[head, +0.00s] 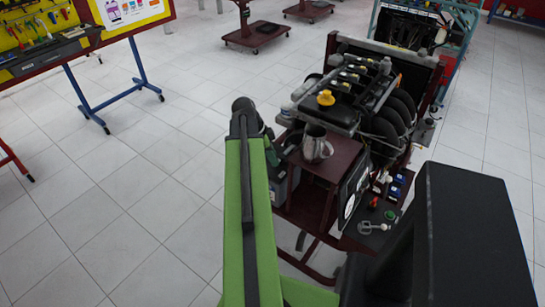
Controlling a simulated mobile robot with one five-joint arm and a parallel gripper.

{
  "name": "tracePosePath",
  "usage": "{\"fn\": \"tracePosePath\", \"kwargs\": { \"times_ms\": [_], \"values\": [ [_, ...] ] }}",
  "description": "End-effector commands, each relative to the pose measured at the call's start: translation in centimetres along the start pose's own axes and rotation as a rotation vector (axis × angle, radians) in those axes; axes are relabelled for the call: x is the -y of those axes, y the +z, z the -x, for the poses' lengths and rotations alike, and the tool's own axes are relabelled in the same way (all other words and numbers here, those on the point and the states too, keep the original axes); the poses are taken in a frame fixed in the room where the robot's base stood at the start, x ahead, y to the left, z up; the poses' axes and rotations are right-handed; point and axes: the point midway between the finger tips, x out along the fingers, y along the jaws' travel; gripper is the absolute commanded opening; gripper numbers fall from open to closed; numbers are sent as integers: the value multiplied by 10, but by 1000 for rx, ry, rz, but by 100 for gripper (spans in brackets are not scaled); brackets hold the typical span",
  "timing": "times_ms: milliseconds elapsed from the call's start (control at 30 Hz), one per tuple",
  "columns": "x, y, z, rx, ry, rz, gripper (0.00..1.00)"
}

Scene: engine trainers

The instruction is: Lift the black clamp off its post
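I cannot pick out the black clamp or its post for sure in the head view. The engine trainer (365,85) stands right of centre, a dark engine on a red wheeled frame. A greyish box (278,188), perhaps a battery, sits low at its left side, partly hidden by my green arm (243,215). My arm reaches up the middle of the picture and ends in a dark rounded joint beside the trainer's left side. My gripper does not show.
A metal jug (316,146) stands on the trainer's dark red shelf (330,167). A yellow cap (326,98) tops the engine. A panel with red, green and blue parts (397,186) lies nearer. A tool board (40,32) stands far left. The tiled floor (120,190) at left is clear.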

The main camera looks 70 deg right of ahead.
Motion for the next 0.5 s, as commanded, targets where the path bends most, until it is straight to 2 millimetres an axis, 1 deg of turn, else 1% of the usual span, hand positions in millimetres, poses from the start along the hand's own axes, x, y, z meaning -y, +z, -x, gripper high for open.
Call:
{"fn": "tracePosePath", "kwargs": {
  "times_ms": [33,233,500],
  "values": [
    [0,0,0,0,0,0,26],
    [0,0,0,0,0,0,0],
    [0,0,0,0,0,0,0]
  ]
}}
